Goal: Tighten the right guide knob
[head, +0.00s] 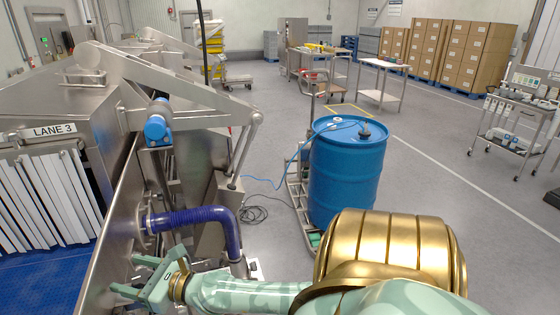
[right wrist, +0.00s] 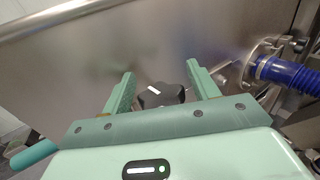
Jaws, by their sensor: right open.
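In the right wrist view a black lobed knob (right wrist: 160,94) with a white mark sits on the steel side panel. It shows in the gap between the two green fingers of my right gripper (right wrist: 160,73). The fingers are open, one on each side of the knob, and I cannot tell whether either touches it. In the head view my right gripper (head: 128,277) reaches left to the steel side of the tunnel machine (head: 118,205). I cannot make out the knob there. My left gripper is not in view.
A purple-blue hose (head: 195,216) curves out of the panel just above my right gripper; it also shows in the right wrist view (right wrist: 290,73). White strip curtains (head: 40,200) hang at the Lane 3 opening.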

